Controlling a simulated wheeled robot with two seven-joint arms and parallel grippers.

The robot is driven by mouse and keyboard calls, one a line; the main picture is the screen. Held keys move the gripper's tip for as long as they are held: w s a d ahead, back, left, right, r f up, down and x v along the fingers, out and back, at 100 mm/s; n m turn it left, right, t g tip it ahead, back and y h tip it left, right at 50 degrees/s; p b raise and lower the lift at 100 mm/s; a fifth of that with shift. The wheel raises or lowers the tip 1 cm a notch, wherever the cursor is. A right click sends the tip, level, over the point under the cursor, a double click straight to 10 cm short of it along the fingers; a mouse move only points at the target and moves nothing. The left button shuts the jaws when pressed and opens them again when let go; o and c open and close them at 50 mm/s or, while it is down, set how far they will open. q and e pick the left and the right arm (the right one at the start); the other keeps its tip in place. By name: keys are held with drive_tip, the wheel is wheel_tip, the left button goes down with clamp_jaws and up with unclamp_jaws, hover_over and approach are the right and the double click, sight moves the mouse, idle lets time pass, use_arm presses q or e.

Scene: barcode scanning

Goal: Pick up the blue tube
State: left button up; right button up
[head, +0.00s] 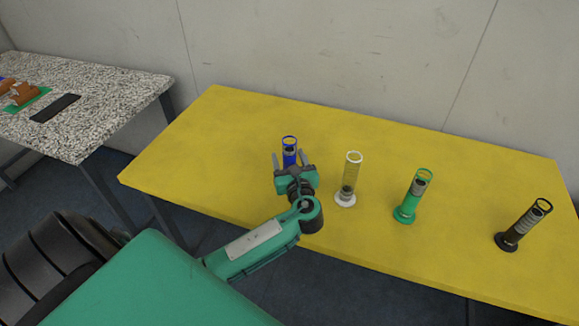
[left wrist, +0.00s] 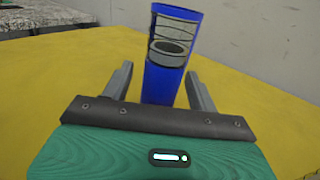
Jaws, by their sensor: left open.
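The blue tube (head: 290,152) stands upright on the yellow table, left of the other tubes, and its lower part is hidden behind my left gripper in the head view. My left gripper (head: 290,165) is open, with its fingers pointing at the tube. In the left wrist view, the blue tube (left wrist: 170,60) rises just beyond and between the two open fingers (left wrist: 160,88), with a visible gap to the finger on each side. Its base is hidden by the gripper body. My right gripper is not in view.
On the yellow table (head: 220,130), a white tube (head: 349,180), a green tube (head: 413,195) and a black tube (head: 523,225) stand in a row to the right. A speckled table (head: 110,100) at left holds a dark flat item (head: 56,107). A wall stands behind.

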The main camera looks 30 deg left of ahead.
use_arm(q)
drive_tip(key=shift+x, duration=0.8)
drive_tip(key=shift+f, duration=0.1)
drive_tip(key=c, duration=1.1)
drive_tip(key=shift+c, duration=0.7)
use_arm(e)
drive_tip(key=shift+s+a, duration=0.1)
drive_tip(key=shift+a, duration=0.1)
